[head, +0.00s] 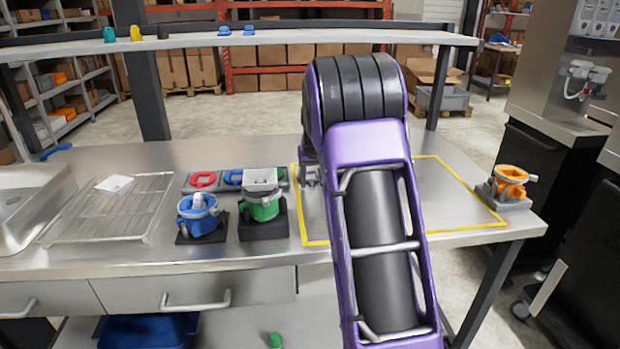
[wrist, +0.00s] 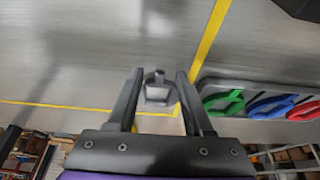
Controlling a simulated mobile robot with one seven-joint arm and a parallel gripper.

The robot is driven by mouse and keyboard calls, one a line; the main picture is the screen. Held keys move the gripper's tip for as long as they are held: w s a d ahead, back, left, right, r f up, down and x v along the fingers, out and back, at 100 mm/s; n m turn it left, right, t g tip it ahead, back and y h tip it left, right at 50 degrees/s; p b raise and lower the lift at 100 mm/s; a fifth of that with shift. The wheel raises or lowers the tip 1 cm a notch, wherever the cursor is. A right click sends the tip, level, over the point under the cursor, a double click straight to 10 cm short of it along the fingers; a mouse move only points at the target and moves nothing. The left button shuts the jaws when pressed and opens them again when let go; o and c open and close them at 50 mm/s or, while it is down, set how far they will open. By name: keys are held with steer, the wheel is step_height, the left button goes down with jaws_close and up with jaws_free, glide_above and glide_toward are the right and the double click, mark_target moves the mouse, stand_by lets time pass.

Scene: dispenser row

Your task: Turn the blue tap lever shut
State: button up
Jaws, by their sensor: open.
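A blue lever (head: 57,150), which looks like the tap lever, lies near the back left of the steel bench, beyond the sink (head: 30,190). Its tap body is not clear. My gripper (wrist: 161,74) is open, with its two dark fingers apart above the bench. A small grey fitting (wrist: 157,91) appears between the fingers; it also shows in the head view (head: 312,175). I cannot tell whether the fingers touch it. In the head view my arm hides most of the gripper. The gripper is far to the right of the blue lever.
A wire rack (head: 108,222) lies beside the sink. A blue unit (head: 198,217) and a green unit (head: 262,205) stand on dark bases. Coloured rings lie in a tray (head: 219,188) behind them. A yellow outline (head: 470,192) marks mostly bare bench. An orange unit (head: 510,182) is at right.

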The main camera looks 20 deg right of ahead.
steer(key=shift+f, duration=0.15)
steer(key=shift+c, duration=0.2)
jaws_close()
